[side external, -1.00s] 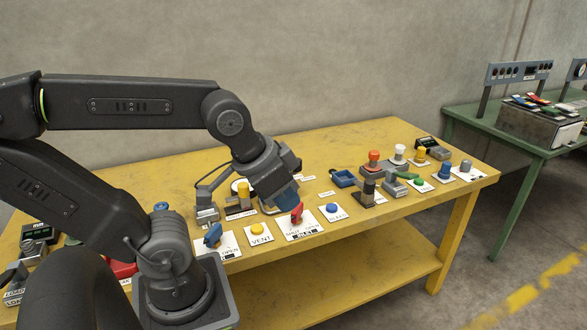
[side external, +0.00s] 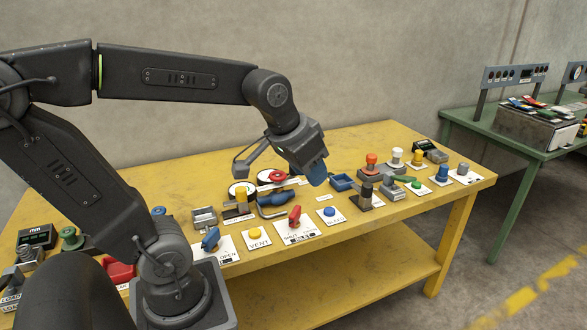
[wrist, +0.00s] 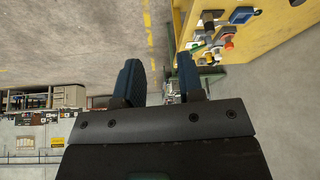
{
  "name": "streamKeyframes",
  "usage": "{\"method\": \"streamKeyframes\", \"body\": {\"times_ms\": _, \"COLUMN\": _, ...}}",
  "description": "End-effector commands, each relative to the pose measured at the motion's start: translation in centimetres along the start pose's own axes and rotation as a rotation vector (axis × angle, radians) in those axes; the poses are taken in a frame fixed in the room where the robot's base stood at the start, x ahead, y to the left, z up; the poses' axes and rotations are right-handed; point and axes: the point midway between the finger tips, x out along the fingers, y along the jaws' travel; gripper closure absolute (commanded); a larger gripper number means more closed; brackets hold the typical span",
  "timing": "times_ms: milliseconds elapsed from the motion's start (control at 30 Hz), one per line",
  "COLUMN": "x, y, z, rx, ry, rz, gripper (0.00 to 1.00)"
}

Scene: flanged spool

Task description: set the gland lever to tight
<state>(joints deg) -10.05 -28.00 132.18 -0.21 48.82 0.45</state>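My gripper (side external: 318,173) hangs above the yellow bench, over its middle back part. In the wrist view its two blue fingers (wrist: 160,75) stand apart with nothing between them. I cannot read which control is the gland lever. Lever-like parts on the bench include a red handle (side external: 294,216) on a white plate, a blue handle (side external: 210,240) on a plate reading OPEN, a green handle (side external: 403,178) and a dark upright handle (side external: 366,190). My gripper touches none of them.
A green table (side external: 515,160) with a panel stands at the right.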

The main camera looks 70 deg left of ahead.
Motion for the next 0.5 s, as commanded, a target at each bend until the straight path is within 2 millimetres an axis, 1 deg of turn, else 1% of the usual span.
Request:
{"method": "streamKeyframes", "body": {"times_ms": 33, "x": 1.2, "y": -1.8, "z": -2.3, "rx": -0.053, "ry": -0.014, "rz": -0.027, "gripper": 0.60}}
{"method": "streamKeyframes", "body": {"times_ms": 67, "x": 1.7, "y": -2.8, "z": -3.5, "rx": -0.079, "ry": -0.017, "rz": -0.040, "gripper": 0.57}}
{"method": "streamKeyframes", "body": {"times_ms": 100, "x": 2.6, "y": -4.3, "z": -5.0, "rx": -0.114, "ry": -0.022, "rz": -0.057, "gripper": 0.53}}
{"method": "streamKeyframes", "body": {"times_ms": 167, "x": 4.0, "y": -6.7, "z": -7.0, "rx": -0.166, "ry": -0.028, "rz": -0.082, "gripper": 0.47}}
{"method": "streamKeyframes", "body": {"times_ms": 233, "x": 5.8, "y": -9.9, "z": -9.1, "rx": -0.227, "ry": -0.036, "rz": -0.111, "gripper": 0.41}}
{"method": "streamKeyframes", "body": {"times_ms": 267, "x": 6.6, "y": -11.4, "z": -9.9, "rx": -0.253, "ry": -0.039, "rz": -0.123, "gripper": 0.38}}
{"method": "streamKeyframes", "body": {"times_ms": 300, "x": 7.8, "y": -13.5, "z": -10.7, "rx": -0.289, "ry": -0.044, "rz": -0.140, "gripper": 0.35}}
{"method": "streamKeyframes", "body": {"times_ms": 367, "x": 9.6, "y": -16.9, "z": -11.8, "rx": -0.341, "ry": -0.050, "rz": -0.163, "gripper": 0.35}}
{"method": "streamKeyframes", "body": {"times_ms": 400, "x": 10.8, "y": -19.2, "z": -12.2, "rx": -0.376, "ry": -0.055, "rz": -0.179, "gripper": 0.35}}
{"method": "streamKeyframes", "body": {"times_ms": 467, "x": 12.6, "y": -22.6, "z": -12.5, "rx": -0.425, "ry": -0.061, "rz": -0.201, "gripper": 0.35}}
{"method": "streamKeyframes", "body": {"times_ms": 500, "x": 13.7, "y": -24.8, "z": -12.6, "rx": -0.456, "ry": -0.064, "rz": -0.215, "gripper": 0.35}}
